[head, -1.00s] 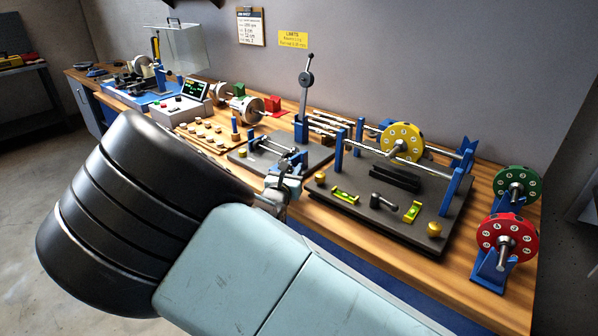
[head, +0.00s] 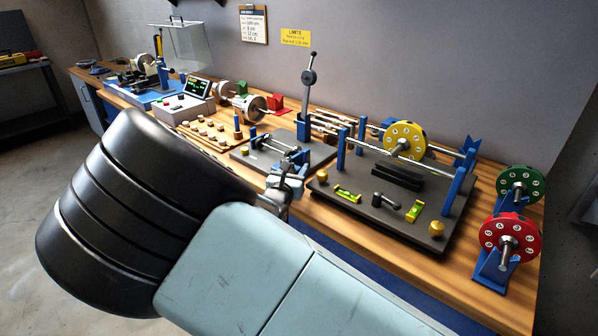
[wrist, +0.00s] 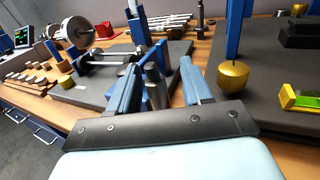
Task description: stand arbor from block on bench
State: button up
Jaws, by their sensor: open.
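My gripper (head: 292,168) is at the bench's front edge, by the near right of a small dark plate (head: 262,160). In the wrist view the two blue fingers of my gripper (wrist: 165,68) are apart. A blue upright piece and a dark metal piece show between or behind them; I cannot tell whether they touch. A horizontal silver shaft with dark sleeves (wrist: 112,57) rests in blue supports on the plate. Several silver arbor-like rods (wrist: 168,20) lie behind, near a blue block (head: 303,130) with an upright lever. I cannot tell which rod is the task's arbor.
Right of my gripper is a larger dark plate (head: 400,226) with blue posts, a yellow disc (head: 405,141) and spirit levels. Red (head: 510,238) and green (head: 520,184) discs stand at the right end. A tray of wooden pegs (head: 205,135) is left.

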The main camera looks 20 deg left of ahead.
jog(key=s+d, duration=0.1)
jog(key=s, duration=1)
jog(key=shift+s+d, duration=0.15)
jog(key=shift+s, duration=0.1)
jog(key=shift+w, duration=0.15)
dwell(0.7)
